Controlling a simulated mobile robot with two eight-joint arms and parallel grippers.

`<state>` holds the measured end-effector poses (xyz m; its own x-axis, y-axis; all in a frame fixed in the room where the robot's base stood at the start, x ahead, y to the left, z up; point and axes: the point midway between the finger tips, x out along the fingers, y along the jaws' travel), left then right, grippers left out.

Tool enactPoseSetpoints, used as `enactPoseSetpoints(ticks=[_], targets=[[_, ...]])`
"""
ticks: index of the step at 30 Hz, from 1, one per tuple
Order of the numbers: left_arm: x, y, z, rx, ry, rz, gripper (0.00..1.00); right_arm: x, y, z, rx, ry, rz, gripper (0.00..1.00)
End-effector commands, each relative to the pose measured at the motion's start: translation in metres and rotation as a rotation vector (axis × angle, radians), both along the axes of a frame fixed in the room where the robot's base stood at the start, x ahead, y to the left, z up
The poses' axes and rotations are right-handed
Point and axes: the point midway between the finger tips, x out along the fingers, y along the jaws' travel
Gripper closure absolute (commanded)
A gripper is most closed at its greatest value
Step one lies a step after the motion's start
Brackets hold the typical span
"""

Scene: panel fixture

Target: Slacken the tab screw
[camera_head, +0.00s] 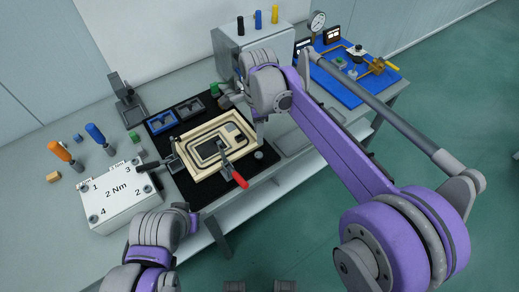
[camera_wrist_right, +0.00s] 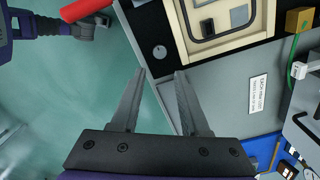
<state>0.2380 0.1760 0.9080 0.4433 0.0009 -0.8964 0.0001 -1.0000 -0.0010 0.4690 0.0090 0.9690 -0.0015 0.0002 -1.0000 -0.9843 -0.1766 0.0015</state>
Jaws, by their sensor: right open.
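No screw is clearly marked as the tab screw. A small grey round disc (camera_head: 259,154) lies on the black mat beside a cream frame (camera_head: 184,162); it also shows in the right wrist view (camera_wrist_right: 159,52). The white panel (camera_head: 115,208) has screw heads by the numbers 1 to 4 and reads "2 Nm". An orange-handled driver (camera_head: 59,152) and a blue-handled driver (camera_head: 96,134) stand behind it. My right gripper (camera_wrist_right: 160,75) is open and empty, pointing down near the disc. My left gripper is near the panel's right side, its fingers not clear.
A clamp with a red handle (camera_head: 238,179) sits at the frame's front. Blue and grey trays (camera_head: 188,107) stand behind the frame. A grey box (camera_head: 252,52) and a blue board with gauge and valves (camera_head: 352,75) are at the back right. The bench's front edge is close.

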Motion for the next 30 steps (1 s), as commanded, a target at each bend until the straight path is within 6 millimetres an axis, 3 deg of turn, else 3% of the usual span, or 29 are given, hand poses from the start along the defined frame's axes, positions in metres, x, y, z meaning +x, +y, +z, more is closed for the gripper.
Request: enactPoseSetpoints(ticks=[12, 18, 30], targets=[[-0.001, 0.0, -0.005, 0.0, 0.002, 0.0, 0.5, 0.0, 0.0, -0.071, 0.0, -0.001, 0.001, 0.55], [-0.002, 0.0, -0.007, 0.0, 0.003, 0.0, 0.5, 0.0, 0.0, -0.097, 0.001, -0.001, 0.001, 0.55], [-0.002, 0.0, -0.007, 0.0, 0.003, 0.0, 0.5, 0.0, -0.001, -0.104, 0.001, -0.002, 0.001, 0.55]])
